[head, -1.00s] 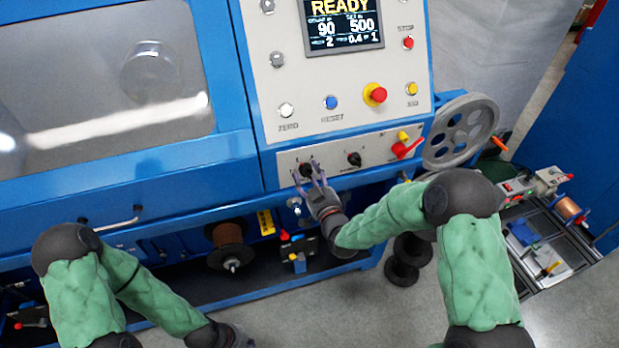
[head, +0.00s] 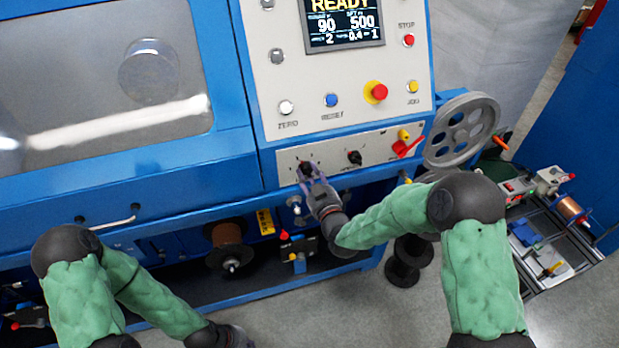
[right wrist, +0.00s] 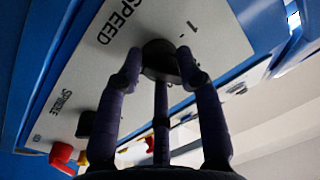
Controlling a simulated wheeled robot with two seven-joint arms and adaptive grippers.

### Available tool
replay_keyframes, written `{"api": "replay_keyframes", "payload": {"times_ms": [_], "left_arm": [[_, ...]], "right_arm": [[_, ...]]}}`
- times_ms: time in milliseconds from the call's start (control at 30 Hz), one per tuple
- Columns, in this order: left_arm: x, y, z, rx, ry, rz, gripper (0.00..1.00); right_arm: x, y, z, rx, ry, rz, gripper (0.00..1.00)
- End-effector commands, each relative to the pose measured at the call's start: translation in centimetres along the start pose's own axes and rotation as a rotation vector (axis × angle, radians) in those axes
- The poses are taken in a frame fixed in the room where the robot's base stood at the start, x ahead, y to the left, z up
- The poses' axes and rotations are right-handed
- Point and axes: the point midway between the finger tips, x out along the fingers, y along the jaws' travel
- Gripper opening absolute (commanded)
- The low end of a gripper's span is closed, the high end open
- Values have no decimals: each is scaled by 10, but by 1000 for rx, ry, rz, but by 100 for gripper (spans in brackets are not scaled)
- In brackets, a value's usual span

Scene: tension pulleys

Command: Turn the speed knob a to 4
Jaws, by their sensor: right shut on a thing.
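The speed knob (head: 306,167) is a small dark knob at the left of the lower panel strip. It also shows in the right wrist view as a black round knob (right wrist: 158,55) beside the word SPEED and a "1" mark. My right gripper (head: 311,180) is shut on this knob, with fingers on both sides of it. The fingers hide part of the knob, and I cannot tell where its pointer stands. My left gripper (head: 236,338) is at the bottom edge, cut off and away from the panel, so its jaws are unclear.
A second black knob (head: 354,158) and a red lever switch (head: 405,147) sit to the right on the strip. Above are a screen (head: 344,22) and a red stop button (head: 376,92). A grey handwheel (head: 461,132) and a tool cart (head: 555,240) stand at the right.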

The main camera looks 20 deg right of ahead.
Motion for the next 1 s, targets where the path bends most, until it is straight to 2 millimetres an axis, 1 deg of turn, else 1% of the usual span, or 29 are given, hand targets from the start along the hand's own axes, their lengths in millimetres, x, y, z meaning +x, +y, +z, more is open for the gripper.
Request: {"api": "replay_keyframes", "payload": {"times_ms": [33,700,1000], "left_arm": [[7,-2,0,0,0,0,0],[60,-21,-2,0,0,0,0],[75,-27,-3,0,0,0,0]], "right_arm": [[0,1,3,37,3,0,4],[0,0,6,664,45,-4,4],[0,-1,4,949,64,-4,4]]}}
